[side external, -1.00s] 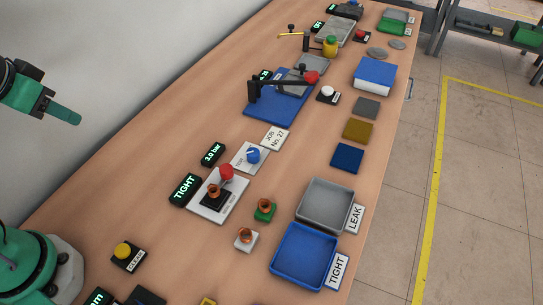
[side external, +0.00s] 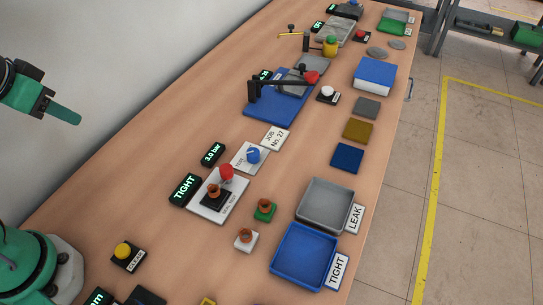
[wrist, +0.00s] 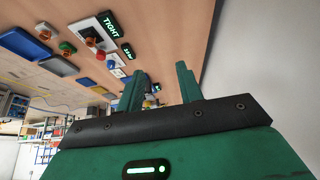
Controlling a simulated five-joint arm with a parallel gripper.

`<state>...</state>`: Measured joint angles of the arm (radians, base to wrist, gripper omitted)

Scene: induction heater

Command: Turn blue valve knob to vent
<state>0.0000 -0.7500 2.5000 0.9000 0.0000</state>
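The blue valve knob (side external: 253,155) sits on a pale plate with lettering too small to read fully, behind the seal test block on the bench. The plate (wrist: 115,62) also shows small in the wrist view. My gripper (side external: 76,119) hangs at the far left in the side view, high and well away from the knob. In the wrist view my gripper (wrist: 160,78) has its two green fingers apart with nothing between them, so it is open and empty.
A white test plate (side external: 236,211) carries a red knob (side external: 227,172) and a copper part. A display (side external: 185,189) reads TIGHT and another (side external: 213,154) reads 3.0 bar. Grey LEAK (side external: 347,211) and blue TIGHT (side external: 282,274) trays lie at right. Bench left of the displays is clear.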

